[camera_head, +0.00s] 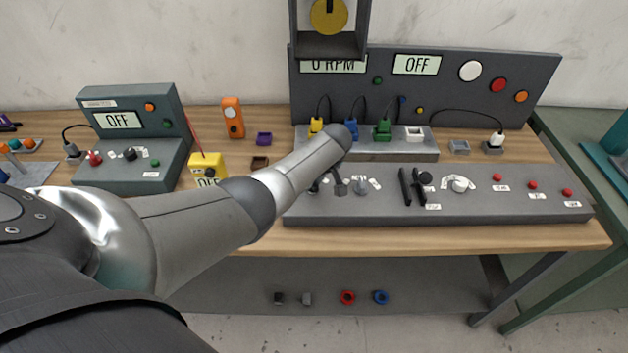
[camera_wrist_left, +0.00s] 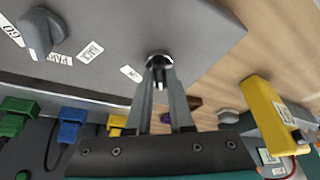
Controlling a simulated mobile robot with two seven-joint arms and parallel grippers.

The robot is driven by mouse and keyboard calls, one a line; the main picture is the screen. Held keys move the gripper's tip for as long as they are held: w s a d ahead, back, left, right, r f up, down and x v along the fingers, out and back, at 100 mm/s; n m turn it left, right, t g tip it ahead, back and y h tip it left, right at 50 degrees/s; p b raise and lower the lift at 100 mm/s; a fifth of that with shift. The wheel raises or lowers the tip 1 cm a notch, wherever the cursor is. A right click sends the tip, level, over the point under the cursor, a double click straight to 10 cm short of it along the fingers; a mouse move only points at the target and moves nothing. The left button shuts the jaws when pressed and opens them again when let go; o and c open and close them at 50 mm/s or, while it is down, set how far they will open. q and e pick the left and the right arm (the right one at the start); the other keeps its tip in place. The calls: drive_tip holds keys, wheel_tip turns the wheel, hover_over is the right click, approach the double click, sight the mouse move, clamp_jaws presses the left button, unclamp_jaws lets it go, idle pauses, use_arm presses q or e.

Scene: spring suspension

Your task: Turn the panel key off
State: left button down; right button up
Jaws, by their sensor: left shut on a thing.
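The grey control panel (camera_head: 480,212) lies flat at the front of the bench. The panel key (camera_wrist_left: 160,82) shows in the left wrist view at a round metal lock (camera_wrist_left: 158,56) near a corner of this panel. My left gripper (camera_wrist_left: 159,72) is shut on the key, with its fingers on either side. The key's turn angle is too small to read. In the head view my left arm reaches across to the panel's left part and hides most of the lock. The right gripper is not in view.
A grey knob (camera_wrist_left: 41,33) with labels sits beside the lock. Black levers (camera_head: 411,187), a white knob (camera_head: 460,184) and red buttons stand farther right. A yellow meter (camera_head: 208,166) stands left.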

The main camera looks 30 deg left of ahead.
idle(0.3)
use_arm(q)
drive_tip(key=c, duration=0.8)
unclamp_jaws()
drive_tip(key=shift+d+r+p, duration=0.2)
drive_tip(key=shift+r+p, duration=0.25)
drive_tip(key=shift+r, duration=0.2)
drive_tip(key=p+v, duration=0.3)
drive_tip(key=v, duration=1.1)
drive_tip(key=shift+s, duration=0.15)
drive_tip(key=shift+d+f, duration=0.1)
drive_tip(key=shift+f, duration=0.05)
